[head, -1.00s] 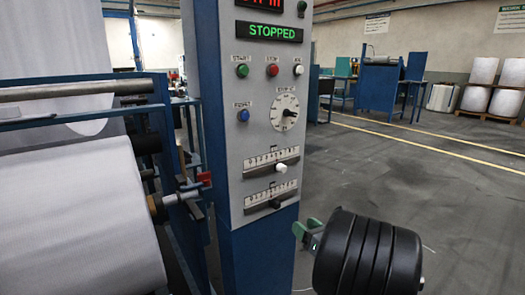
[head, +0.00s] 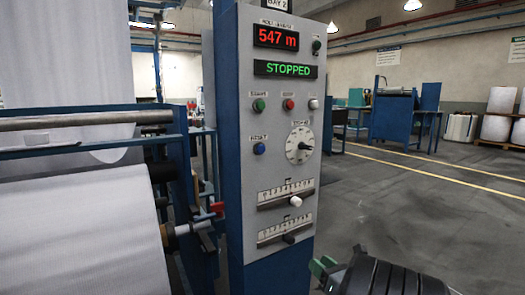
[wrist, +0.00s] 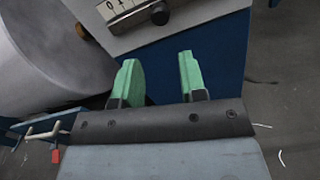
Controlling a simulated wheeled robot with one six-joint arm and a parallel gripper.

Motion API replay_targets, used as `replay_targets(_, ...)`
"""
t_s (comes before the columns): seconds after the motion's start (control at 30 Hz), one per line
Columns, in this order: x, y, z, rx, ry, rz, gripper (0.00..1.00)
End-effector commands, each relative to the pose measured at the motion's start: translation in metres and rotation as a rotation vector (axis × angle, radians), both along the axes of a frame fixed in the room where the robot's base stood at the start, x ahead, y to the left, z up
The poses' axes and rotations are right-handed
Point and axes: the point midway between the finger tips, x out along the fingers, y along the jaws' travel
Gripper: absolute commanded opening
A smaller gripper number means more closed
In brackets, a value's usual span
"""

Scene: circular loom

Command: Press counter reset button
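The control panel (head: 230,190) stands upright in the head view. Its counter display (head: 276,37) reads 547 m in red. Lower on the panel is a blue button (head: 259,148) whose label looks like RESET. I cannot tell for sure which is the counter's button. My gripper (wrist: 160,78) is open and empty, its green fingers apart. It also shows low in the head view (head: 322,268), right of and below the panel face, apart from both buttons.
The panel also has a STOPPED display (head: 285,69), green, red and white buttons, a round dial (head: 299,145) and two sliders with a white knob (head: 295,201) and a black knob (head: 289,239). The fabric roll (head: 80,225) stands left. Open floor (head: 430,230) lies right.

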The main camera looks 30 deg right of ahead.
Motion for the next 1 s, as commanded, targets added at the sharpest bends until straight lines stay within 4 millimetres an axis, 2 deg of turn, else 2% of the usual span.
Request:
replay_targets(0.03,0.0,0.0,0.0,0.0,0.0,0.0,0.34)
replay_targets(0.4,0.0,0.0,0.0,0.0,0.0,0.0,0.0)
replay_targets(1.0,0.0,0.0,0.0,0.0,0.0,0.0,0.0)
